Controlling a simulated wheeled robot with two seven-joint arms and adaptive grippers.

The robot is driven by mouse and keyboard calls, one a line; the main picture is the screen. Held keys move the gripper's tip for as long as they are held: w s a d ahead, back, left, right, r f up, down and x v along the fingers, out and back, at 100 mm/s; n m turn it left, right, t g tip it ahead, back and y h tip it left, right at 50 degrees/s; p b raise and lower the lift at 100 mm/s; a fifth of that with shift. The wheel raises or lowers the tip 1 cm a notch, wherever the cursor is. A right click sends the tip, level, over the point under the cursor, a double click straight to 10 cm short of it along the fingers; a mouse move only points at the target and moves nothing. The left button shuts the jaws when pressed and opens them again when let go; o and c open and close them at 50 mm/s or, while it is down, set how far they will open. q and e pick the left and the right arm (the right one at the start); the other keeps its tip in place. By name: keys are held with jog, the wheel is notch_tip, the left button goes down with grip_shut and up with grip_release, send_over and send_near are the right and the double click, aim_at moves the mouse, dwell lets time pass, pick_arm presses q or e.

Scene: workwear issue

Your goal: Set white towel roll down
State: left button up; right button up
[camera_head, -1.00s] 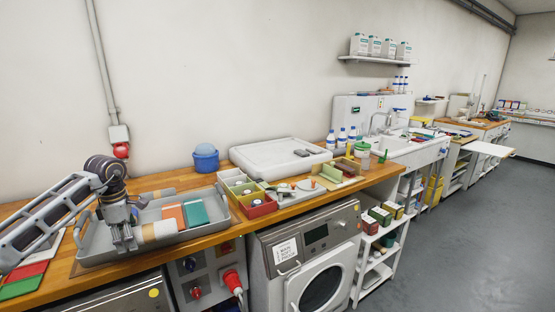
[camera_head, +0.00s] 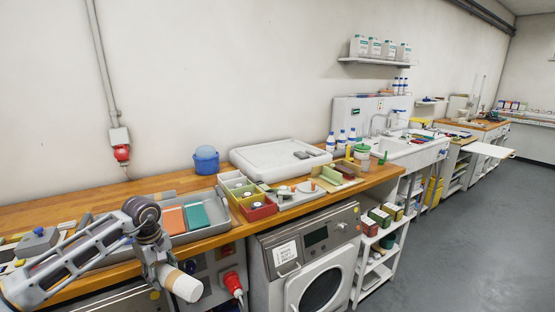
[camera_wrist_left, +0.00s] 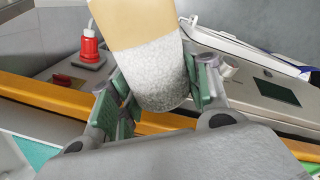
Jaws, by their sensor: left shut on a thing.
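The white towel roll (camera_head: 183,284) has a tan band around its middle. My left gripper (camera_head: 163,272) is shut on it and holds it in the air in front of the worktop's front edge, beside the washing machine. In the left wrist view the roll (camera_wrist_left: 161,78) sits between the green-padded fingers of the gripper (camera_wrist_left: 158,90), with its white end toward the palm and the tan band farther out. My right gripper is not in view.
A grey tray (camera_head: 215,229) with an orange and a green item lies on the wooden worktop (camera_head: 95,207). Compartment boxes (camera_head: 257,212) stand right of it. A red plug (camera_head: 232,282) and the washing machine (camera_head: 268,255) are below the edge.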

aim_at(178, 291)
pick_arm(q)
jog(key=s+d+f+m, duration=0.2)
jog(key=d+m, duration=0.1)
jog(key=s+d+f+m, duration=0.1)
jog(key=d+f+m, duration=0.1)
jog(key=shift+d+p, duration=0.1)
jog(key=shift+p, duration=0.2)
jog(key=s+d+f+m, duration=0.4)
jog(key=s+d+m, duration=0.1)
jog(key=d+m, duration=0.2)
jog(key=shift+s+d+f+m+g+p, duration=0.2)
jog(key=shift+d+f+m+g+p, duration=0.1)
jog(key=shift+m+p, duration=0.1)
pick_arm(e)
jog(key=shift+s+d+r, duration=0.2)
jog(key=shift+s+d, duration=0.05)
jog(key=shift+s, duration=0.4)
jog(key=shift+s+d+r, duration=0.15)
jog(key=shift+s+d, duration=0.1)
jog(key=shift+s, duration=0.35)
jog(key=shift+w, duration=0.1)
pick_arm(q)
jog(key=shift+r, duration=0.15)
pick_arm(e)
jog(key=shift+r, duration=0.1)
